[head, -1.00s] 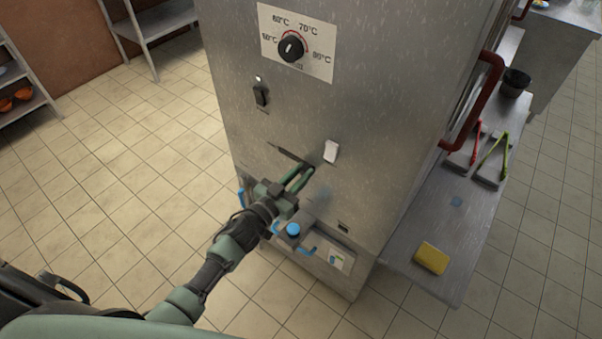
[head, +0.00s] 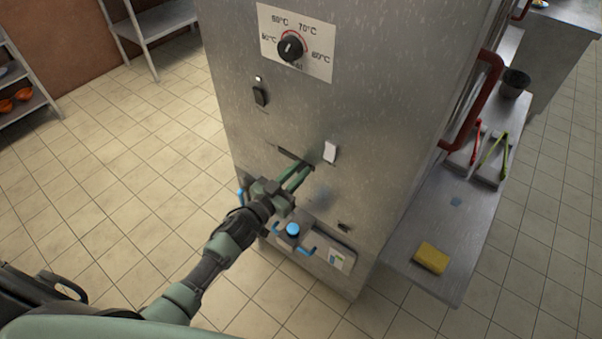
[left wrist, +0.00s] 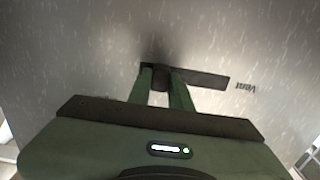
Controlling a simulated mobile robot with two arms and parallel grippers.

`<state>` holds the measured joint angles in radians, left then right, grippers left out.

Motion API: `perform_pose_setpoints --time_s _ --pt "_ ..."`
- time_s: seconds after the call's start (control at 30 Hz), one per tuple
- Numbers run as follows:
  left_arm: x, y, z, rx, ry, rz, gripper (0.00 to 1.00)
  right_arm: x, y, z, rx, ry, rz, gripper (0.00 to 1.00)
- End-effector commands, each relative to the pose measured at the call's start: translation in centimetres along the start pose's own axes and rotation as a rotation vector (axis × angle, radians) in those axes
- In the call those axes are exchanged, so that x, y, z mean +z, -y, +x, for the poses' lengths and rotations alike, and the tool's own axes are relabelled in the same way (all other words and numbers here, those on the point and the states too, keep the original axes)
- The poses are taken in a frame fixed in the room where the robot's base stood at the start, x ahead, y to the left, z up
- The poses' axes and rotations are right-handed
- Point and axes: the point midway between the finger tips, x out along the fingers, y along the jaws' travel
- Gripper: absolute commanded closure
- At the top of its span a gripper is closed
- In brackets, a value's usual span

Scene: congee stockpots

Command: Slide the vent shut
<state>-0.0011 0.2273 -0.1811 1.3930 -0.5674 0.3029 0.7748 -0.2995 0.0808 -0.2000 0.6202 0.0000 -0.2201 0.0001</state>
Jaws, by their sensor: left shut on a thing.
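The vent is a dark narrow slot (head: 289,154) in the steel front of the tall cabinet. It also shows in the left wrist view as a dark strip (left wrist: 205,79), with an upside-down "Vent" label (left wrist: 246,86) beside its right end. My left gripper (head: 306,169) is at the slot's right end in the head view. In the left wrist view its green fingers (left wrist: 163,85) are shut on a small dark slider knob (left wrist: 161,74) at the strip's left end. The fingers partly hide the knob. My right gripper is not in view.
A white switch or tab (head: 330,152) sits close to the fingertips. Above are a temperature dial (head: 291,48) and a black switch (head: 260,96). Blue-handled fittings (head: 293,230) are below the gripper. A side shelf (head: 412,240) holds a yellow sponge (head: 432,258) and tongs.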

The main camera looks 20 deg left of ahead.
Motion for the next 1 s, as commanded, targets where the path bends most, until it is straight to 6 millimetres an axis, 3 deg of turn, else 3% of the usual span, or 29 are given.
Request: perform_pose_setpoints --time_s 0.1,0.3,0.7,0.73,0.8,1.0 --pt "0.1 3.3 0.0 -0.004 0.004 0.009 1.0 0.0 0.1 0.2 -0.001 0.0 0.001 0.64" --pt "0.1 7.4 0.0 -0.003 0.003 0.007 1.0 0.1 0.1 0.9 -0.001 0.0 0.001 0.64" --pt "-0.1 8.6 -0.1 -0.008 0.002 0.003 1.0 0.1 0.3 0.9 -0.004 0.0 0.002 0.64" --pt "-0.1 8.7 -0.1 -0.008 0.002 0.004 0.77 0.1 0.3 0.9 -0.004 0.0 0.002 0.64" --pt "-0.1 8.7 -0.1 -0.008 0.002 0.004 0.58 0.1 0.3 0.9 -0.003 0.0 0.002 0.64" --pt "-0.1 8.5 -0.1 -0.005 0.001 0.003 0.58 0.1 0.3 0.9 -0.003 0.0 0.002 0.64"
